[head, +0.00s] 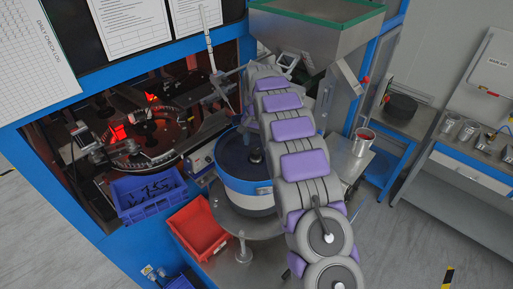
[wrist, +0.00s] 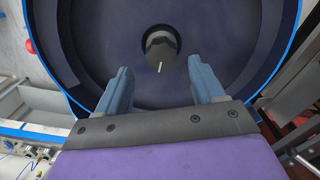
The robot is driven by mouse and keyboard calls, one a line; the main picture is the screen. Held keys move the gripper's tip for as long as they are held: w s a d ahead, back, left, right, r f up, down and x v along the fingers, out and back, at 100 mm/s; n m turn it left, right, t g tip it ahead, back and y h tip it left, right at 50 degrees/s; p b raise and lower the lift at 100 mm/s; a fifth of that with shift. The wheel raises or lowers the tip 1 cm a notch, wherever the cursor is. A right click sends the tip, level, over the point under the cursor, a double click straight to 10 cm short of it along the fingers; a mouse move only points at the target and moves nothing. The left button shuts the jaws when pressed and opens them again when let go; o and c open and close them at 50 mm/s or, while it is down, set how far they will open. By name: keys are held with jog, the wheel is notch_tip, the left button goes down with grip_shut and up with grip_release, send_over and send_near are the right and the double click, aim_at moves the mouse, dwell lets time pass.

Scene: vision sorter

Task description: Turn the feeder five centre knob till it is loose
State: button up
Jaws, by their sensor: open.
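The feeder bowl (head: 229,163) is a round, dark blue bowl on a white and blue drum, left of my arm in the head view. Its centre knob (head: 256,156) is small and dark there. In the wrist view the black knob (wrist: 161,50), with a white pointer line, stands in the middle of the bowl floor (wrist: 225,38). My gripper (wrist: 159,78) is open and empty over the bowl, its two blue fingers apart. The knob shows beyond the fingertips, between their lines, and no finger touches it in view. In the head view my arm hides the gripper.
A blue bin (head: 150,197) with dark parts and a red bin (head: 199,229) stand left of and below the bowl. A metal hopper (head: 316,30) hangs above it. The bowl wall surrounds the knob.

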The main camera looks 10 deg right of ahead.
aim_at(256, 150)
jog(key=shift+a+f, duration=0.2)
jog(key=shift+f, duration=0.8)
jog(key=shift+a+f, duration=0.2)
jog(key=shift+f, duration=0.75)
jog(key=shift+d, duration=0.15)
jog(key=shift+c, duration=0.2)
jog(key=shift+d, duration=0.1)
jog(key=c, duration=1)
